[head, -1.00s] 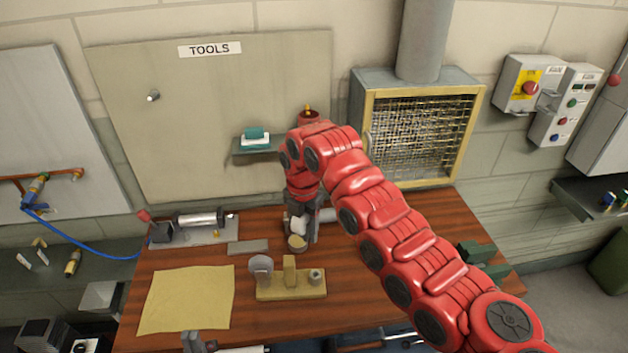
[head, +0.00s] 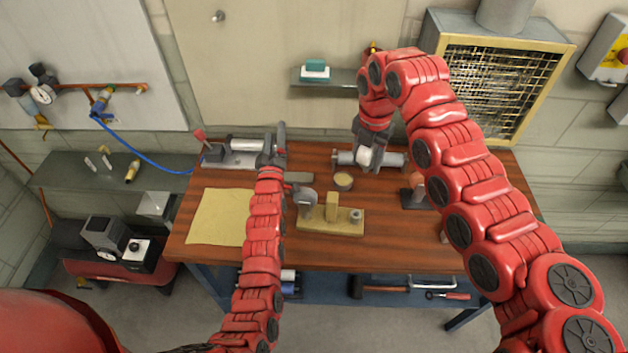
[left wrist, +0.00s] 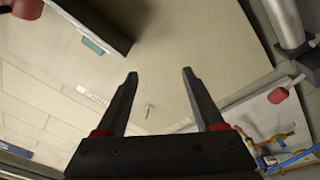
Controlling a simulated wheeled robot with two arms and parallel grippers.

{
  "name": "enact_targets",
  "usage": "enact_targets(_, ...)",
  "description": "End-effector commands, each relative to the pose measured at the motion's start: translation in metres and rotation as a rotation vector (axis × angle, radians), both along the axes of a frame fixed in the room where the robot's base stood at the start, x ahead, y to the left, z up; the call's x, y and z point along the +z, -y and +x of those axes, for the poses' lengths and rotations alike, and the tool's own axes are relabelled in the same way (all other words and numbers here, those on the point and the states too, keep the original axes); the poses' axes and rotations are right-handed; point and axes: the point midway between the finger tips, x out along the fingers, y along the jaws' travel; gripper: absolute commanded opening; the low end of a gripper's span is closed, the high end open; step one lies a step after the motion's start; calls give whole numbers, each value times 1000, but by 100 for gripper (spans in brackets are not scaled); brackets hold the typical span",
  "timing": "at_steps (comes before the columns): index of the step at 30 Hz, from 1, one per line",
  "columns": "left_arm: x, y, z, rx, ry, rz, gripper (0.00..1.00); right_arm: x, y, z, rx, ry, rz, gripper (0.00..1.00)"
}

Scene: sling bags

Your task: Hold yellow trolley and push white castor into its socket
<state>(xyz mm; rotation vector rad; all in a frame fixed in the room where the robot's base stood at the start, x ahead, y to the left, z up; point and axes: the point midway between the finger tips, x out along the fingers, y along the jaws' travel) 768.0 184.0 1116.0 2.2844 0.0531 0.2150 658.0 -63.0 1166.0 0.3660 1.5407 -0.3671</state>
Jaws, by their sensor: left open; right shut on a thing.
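The yellow trolley (head: 318,228) stands on the bench in the head view, with an upright yellow block in its middle. A grey wheel (head: 303,197) sits at its left end and a small grey round part, perhaps the socket (head: 355,215), at its right end. My right gripper (head: 366,160) is shut on a small white part, which looks like the white castor (head: 364,154), behind and right of the trolley; the fingers partly hide it. My left gripper (head: 281,140) is open at the back left of the bench. The left wrist view shows its fingers (left wrist: 160,74) apart and empty.
A yellow cloth (head: 216,217) lies at left. A vise-like tool (head: 238,152) sits at the back left. A shelf (head: 330,82) juts from the wall. The front of the bench is clear.

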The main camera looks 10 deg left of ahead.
Motion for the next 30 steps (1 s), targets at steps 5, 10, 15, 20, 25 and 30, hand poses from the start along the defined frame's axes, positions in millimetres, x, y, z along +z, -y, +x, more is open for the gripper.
enact_targets(5,-28,22,47,-82,-293,-228,70,0,0,0,0,1,0,0)
enact_targets(10,-48,48,59,-120,-590,-415,70,0,0,0,0,1,0,0)
enact_targets(15,-56,71,42,-102,-899,-553,70,0,0,0,0,1,0,0)
enact_targets(20,-52,80,3,-13,-1184,-632,70,0,0,0,0,1,0,0)
enact_targets(25,-48,96,-52,160,-1440,-665,70,0,0,0,-1,1,0,0)
enact_targets(30,-47,116,-96,353,-1567,-670,70,0,0,0,-1,1,0,0)
